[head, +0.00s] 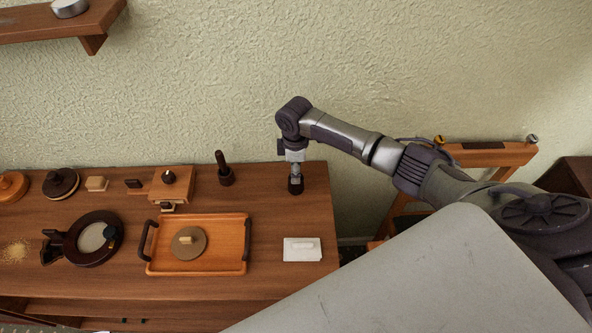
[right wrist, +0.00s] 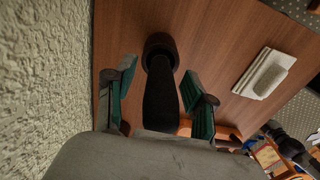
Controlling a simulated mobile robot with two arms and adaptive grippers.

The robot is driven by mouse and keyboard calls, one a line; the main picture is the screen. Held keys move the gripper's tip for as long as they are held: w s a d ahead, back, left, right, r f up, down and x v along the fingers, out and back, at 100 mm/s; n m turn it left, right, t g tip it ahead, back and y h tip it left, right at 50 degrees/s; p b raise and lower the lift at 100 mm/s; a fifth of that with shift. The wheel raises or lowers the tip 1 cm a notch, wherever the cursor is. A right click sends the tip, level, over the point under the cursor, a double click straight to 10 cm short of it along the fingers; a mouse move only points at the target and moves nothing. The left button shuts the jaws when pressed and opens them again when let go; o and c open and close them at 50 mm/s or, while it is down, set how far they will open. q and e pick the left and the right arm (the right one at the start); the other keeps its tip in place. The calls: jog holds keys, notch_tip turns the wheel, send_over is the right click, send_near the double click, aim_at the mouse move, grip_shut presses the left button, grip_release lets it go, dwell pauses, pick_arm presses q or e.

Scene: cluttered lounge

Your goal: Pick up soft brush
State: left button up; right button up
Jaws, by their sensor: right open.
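A dark upright handled thing with a round base, likely the soft brush (head: 296,187), stands at the right back of the wooden table. In the right wrist view its black handle (right wrist: 160,100) runs up between my fingers; no bristles can be made out. My right gripper (head: 294,170) is directly above it in the head view, pointing down. In the right wrist view my right gripper (right wrist: 158,92) is open, with one green-padded finger on each side of the handle and gaps showing. My left gripper is not in view.
A similar dark upright thing (head: 225,175) stands to the left. An orange tray (head: 215,264) with a round disc is in front. A white folded cloth (head: 302,256) lies near the right edge. The textured wall (right wrist: 40,80) is close behind.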

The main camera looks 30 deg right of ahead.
jog(key=shift+f, duration=0.15)
jog(key=shift+c, duration=0.3)
grip_shut()
